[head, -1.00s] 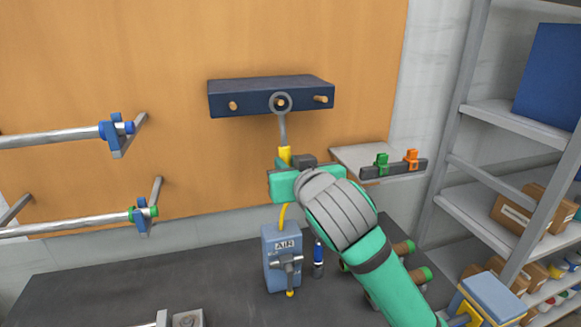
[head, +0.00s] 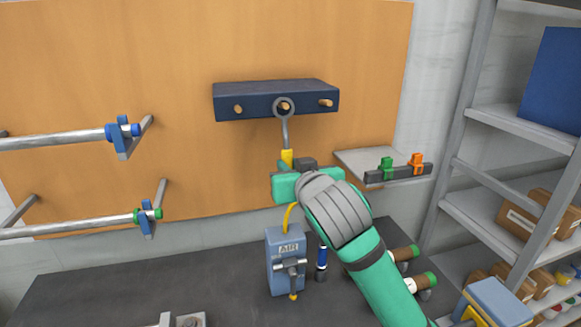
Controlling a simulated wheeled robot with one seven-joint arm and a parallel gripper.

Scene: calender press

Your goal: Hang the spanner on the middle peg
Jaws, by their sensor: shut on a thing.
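The spanner (head: 285,133) stands upright, with a grey ring end at the top and a yellow grip below. My gripper (head: 288,166) is shut on its yellow lower part. The dark blue peg rack (head: 250,108) is on the orange board, with three wooden pegs in a row. The spanner's ring shows in front of the middle peg (head: 284,107), and the peg's end shows inside the ring. I cannot tell how far the peg goes through the ring. The left peg (head: 238,109) and right peg (head: 326,103) are bare. My gripper hides the spanner's lower end.
A small shelf (head: 350,158) with green and orange clips is right of the rack. Below stands a blue AIR box (head: 287,262) with a yellow hose on the dark bench (head: 110,285). Metal rollers (head: 70,138) are at left, grey shelving (head: 462,120) at right.

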